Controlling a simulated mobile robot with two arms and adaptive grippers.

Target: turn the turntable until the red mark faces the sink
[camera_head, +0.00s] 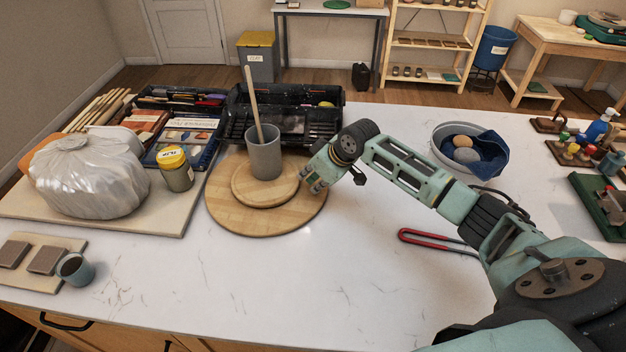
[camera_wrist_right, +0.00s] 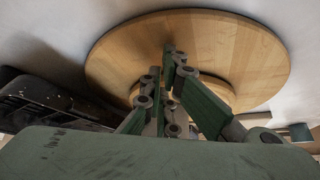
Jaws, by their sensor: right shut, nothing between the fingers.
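The turntable (camera_head: 232,218) is a wide round wooden board on the counter, with a smaller wooden disc (camera_head: 262,195) on it. A grey cup (camera_head: 265,160) holding a wooden stick stands on the smaller disc. The board also fills the upper part of the right wrist view (camera_wrist_right: 225,45). My right gripper (camera_head: 310,186) is shut and empty at the right side of the discs; I cannot tell whether it touches them. Its fingers show in front of the board in the right wrist view (camera_wrist_right: 172,75). I see no red mark and cannot identify a sink. My left gripper is out of view.
A grey basin (camera_head: 440,151) with a blue cloth and stones stands right of my right arm. Black toolboxes (camera_head: 325,95) sit behind the turntable. A yellow-lidded jar (camera_head: 178,172) and bagged clay (camera_head: 90,180) are at left.

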